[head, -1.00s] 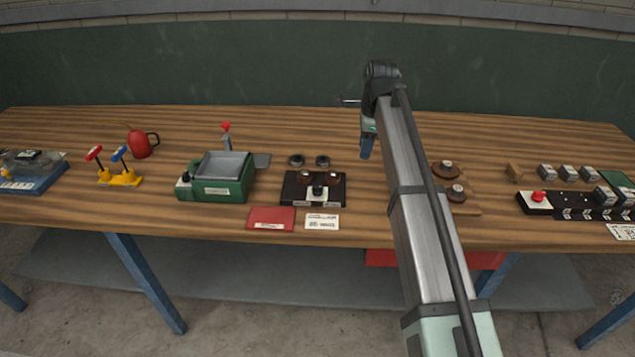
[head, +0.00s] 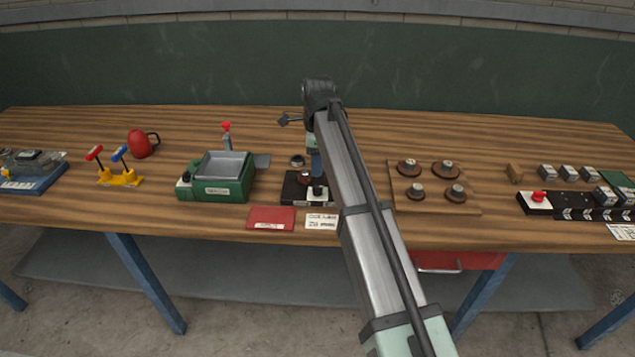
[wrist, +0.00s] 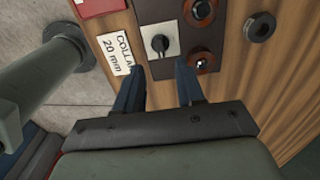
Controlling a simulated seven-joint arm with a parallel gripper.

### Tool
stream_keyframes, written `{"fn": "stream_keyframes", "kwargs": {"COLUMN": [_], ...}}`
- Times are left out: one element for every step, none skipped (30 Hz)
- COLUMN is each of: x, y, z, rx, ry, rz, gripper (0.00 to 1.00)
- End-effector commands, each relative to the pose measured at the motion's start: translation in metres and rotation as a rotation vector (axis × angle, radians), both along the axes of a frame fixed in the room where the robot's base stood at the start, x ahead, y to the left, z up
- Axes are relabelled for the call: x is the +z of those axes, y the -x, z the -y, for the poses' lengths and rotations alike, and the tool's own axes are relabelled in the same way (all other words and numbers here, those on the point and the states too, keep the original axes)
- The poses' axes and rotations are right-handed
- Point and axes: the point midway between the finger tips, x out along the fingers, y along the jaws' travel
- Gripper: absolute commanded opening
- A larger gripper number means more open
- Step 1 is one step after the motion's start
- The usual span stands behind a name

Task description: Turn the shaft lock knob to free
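A small black knob (wrist: 160,43) sits on a white square plate (wrist: 148,29) on a dark block with brown round parts (wrist: 198,62). The same dark block (head: 291,191) stands mid-table in the head view, partly behind my arm. My gripper (wrist: 158,66) is open in the wrist view, its two blue fingers apart with nothing between them. The knob lies just beyond the fingertips, roughly in line with the gap. In the head view my gripper (head: 316,178) is over the front of the block; contact cannot be told. Lettering by the knob is not readable.
A white card reading "COLLAR 20 mm" (wrist: 115,54) and a red card (head: 271,218) lie in front of the block. A green machine with a tray (head: 217,185) stands to the left. A wooden board with several discs (head: 433,203) lies to the right.

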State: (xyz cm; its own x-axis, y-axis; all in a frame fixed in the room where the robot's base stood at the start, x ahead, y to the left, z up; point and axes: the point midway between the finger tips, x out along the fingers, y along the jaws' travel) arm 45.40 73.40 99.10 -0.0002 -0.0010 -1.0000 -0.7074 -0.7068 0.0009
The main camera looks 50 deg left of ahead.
Motion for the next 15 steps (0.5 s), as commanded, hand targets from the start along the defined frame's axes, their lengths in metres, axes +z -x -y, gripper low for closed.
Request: {"fn": "stream_keyframes", "kwargs": {"x": [-0.010, -0.016, -0.023, -0.027, -0.032, -0.038, -0.042, -0.046, -0.051, -0.054, -0.057, -0.061, -0.063, -0.065, -0.067], "y": [0.000, 0.000, 0.000, 0.000, 0.000, 0.000, 0.000, 0.000, 0.000, 0.000, 0.000, 0.000, 0.000, 0.000, 0.000], "z": [0.001, 0.001, 0.001, 0.001, 0.001, 0.001, 0.001, 0.001, 0.001, 0.001, 0.001, 0.000, 0.000, 0.000, 0.000], "rx": [0.000, 0.000, 0.000, 0.000, 0.000, 0.000, 0.000, 0.000, 0.000, 0.000, 0.000, 0.000, 0.000, 0.000, 0.000], "ry": [0.001, 0.001, 0.001, 0.001, 0.001, 0.001, 0.000, 0.001, 0.001, 0.001, 0.000, 0.000, 0.000, -0.001, -0.001], "rz": [-0.001, -0.001, -0.001, -0.001, -0.001, -0.001, 0.000, -0.001, -0.001, -0.001, 0.000, 0.000, 0.000, 0.000, 0.000], "gripper": [0.38, 0.38, 0.38, 0.38, 0.38, 0.38, 0.38, 0.38, 0.38, 0.38, 0.38, 0.38, 0.38, 0.38, 0.38]}}
